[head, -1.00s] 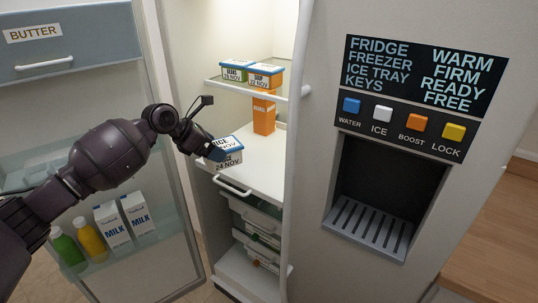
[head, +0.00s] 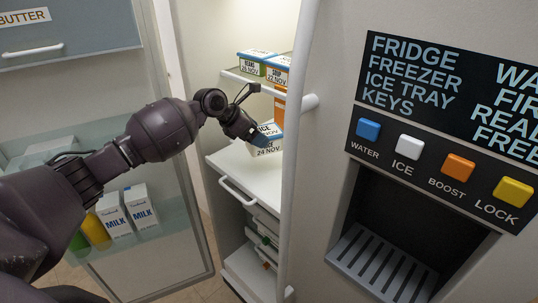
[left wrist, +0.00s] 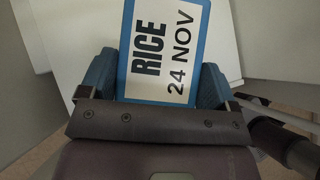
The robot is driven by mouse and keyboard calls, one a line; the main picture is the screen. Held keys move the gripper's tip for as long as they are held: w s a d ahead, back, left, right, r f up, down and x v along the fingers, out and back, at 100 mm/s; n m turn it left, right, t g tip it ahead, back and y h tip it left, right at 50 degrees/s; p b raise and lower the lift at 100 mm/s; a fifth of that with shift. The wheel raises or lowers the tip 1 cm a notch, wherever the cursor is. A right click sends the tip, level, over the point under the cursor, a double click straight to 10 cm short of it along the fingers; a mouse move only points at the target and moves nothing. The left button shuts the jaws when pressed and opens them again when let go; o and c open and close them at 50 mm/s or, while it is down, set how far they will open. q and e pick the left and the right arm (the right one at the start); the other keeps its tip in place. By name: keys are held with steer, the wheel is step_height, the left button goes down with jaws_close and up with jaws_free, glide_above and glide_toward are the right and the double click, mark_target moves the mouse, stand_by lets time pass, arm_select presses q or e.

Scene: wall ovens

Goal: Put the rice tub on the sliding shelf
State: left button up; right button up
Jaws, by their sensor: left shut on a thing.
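The rice tub (head: 268,141) is a small white tub with a blue lid, marked RICE 24 NOV. My left gripper (head: 256,136) is shut on it. In the left wrist view the tub's label (left wrist: 163,50) faces up between the two blue finger pads. The sliding shelf (head: 238,168) is a white board with a front handle, inside the open fridge. The tub is over this shelf; I cannot tell whether its base touches it. My right gripper is not in view.
On the rack above stand a beans tub (head: 251,64) and a soup tub (head: 277,70). An orange carton (head: 279,104) stands behind the rice tub, partly hidden. The fridge's white edge (head: 300,150) is close on the right. Milk cartons (head: 142,207) stand in the open door at left.

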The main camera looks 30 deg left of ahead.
arm_select(q)
step_height(320, 180, down, 3)
steer(key=shift+r, duration=0.15)
step_height(320, 180, down, 5)
steer(key=shift+r+b, duration=0.1)
steer(key=shift+b, duration=0.35)
steer(key=shift+f, duration=0.35)
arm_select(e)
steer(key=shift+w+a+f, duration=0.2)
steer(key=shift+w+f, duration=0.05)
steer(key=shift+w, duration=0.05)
